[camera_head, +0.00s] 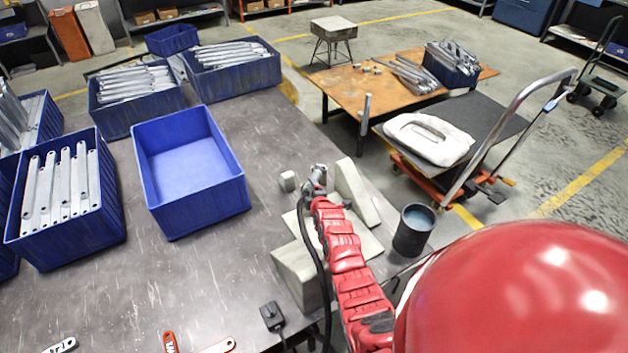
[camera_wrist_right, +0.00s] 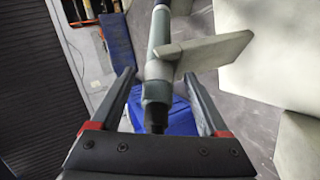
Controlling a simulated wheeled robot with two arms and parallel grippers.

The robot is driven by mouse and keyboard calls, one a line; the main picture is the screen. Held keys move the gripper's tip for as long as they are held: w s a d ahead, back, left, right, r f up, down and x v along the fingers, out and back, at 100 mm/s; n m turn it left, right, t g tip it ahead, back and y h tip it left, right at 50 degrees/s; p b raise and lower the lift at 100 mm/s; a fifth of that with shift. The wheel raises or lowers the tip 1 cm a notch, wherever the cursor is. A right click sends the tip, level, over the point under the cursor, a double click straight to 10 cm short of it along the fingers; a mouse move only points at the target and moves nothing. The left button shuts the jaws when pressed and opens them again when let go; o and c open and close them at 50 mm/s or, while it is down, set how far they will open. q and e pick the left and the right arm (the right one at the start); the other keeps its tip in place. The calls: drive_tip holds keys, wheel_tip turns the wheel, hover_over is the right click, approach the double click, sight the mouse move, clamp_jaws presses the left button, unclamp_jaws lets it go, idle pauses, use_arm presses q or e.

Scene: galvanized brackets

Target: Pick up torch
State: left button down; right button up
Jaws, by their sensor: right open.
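The torch (camera_head: 318,177), a grey-green tube, sits at a pale block fixture near the right side of the dark table. In the right wrist view the torch (camera_wrist_right: 158,75) runs between my fingers, with a dark lower end and a flat pale-grey plate sticking out to the right. My right gripper (camera_head: 315,190) is at the torch, partly hidden by my red arm. In the wrist view its two dark fingers (camera_wrist_right: 159,78) stand apart on either side of the tube, with a gap showing. My left gripper is not in view.
An empty blue bin (camera_head: 190,165) stands left of the torch, with several bracket-filled bins beyond. Pale blocks (camera_head: 354,190) stand close to the torch. A dark cup (camera_head: 413,230) is at the right table edge. A black cable (camera_head: 310,240) runs along my arm.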

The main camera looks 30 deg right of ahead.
drive_tip(key=shift+w+d, duration=0.1)
drive_tip(key=shift+w, duration=0.2)
clamp_jaws()
idle(0.5)
